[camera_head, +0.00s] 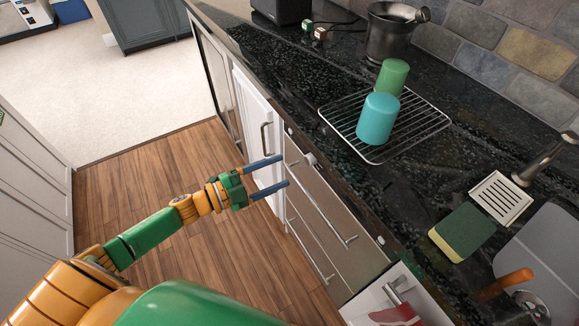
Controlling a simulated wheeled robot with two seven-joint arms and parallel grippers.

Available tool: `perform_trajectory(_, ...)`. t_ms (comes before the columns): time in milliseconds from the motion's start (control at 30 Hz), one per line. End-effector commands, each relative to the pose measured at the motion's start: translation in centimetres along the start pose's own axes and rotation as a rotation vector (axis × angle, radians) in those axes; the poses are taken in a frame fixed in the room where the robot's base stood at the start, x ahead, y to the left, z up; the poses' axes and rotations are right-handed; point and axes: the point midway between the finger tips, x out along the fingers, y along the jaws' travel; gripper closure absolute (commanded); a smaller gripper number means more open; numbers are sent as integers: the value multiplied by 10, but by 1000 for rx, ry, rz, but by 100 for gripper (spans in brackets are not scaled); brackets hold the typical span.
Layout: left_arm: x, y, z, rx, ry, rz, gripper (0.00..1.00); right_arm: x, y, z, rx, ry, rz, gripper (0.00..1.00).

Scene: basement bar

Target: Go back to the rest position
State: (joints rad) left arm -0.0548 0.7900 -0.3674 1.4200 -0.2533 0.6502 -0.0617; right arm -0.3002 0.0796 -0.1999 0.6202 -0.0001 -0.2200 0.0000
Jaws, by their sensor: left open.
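My left gripper (275,176) comes in from the left, in front of the cabinet drawers below the counter. Its two blue fingers are spread apart with nothing between them. My left arm is green and orange and stretches over the wooden floor. My right gripper is not in the head view. A teal cup (377,119) and a green cup (392,77) stand upside down on a wire rack (421,123) on the counter, up and right of the left gripper and apart from it.
The dark counter (340,190) holds a metal bucket (390,35), a sponge (463,232), a slotted metal tray (501,198) and an orange-handled item (506,283). Drawers (320,215) with bar handles and a white cabinet door (255,115) face the gripper. Wooden floor (150,165) is clear at left.

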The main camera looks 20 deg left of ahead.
Motion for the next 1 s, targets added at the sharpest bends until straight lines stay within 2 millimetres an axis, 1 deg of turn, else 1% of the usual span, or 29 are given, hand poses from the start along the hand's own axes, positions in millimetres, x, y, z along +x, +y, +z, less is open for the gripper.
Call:
perform_trajectory(400,-2,0,0,-2,-3,-1,32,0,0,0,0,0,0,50)
perform_trajectory(467,-3,5,9,-29,-41,-8,32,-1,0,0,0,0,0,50)
perform_trajectory(533,-10,24,40,-122,-174,-25,32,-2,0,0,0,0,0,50)
perform_trajectory(567,-17,39,57,-181,-259,-30,32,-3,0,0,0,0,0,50)
perform_trajectory(600,-31,65,82,-275,-389,-34,32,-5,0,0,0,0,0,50)
perform_trajectory(633,-44,90,99,-350,-494,-30,32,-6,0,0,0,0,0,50)
perform_trajectory(667,-59,116,112,-425,-596,-22,32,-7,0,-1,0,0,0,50)
perform_trajectory(700,-80,153,123,-521,-726,-5,32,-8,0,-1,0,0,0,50)
perform_trajectory(733,-96,180,128,-589,-816,12,32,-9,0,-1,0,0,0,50)
perform_trajectory(767,-112,209,128,-657,-904,33,32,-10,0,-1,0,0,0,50)
perform_trajectory(800,-134,245,124,-740,-1015,65,32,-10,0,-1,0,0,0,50)
perform_trajectory(833,-150,271,118,-800,-1093,92,32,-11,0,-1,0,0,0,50)
perform_trajectory(867,-165,295,110,-854,-1163,120,32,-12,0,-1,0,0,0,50)
perform_trajectory(900,-183,324,96,-919,-1249,159,32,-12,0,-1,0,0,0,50)
perform_trajectory(1000,-218,376,61,-1042,-1410,245,32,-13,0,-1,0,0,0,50)
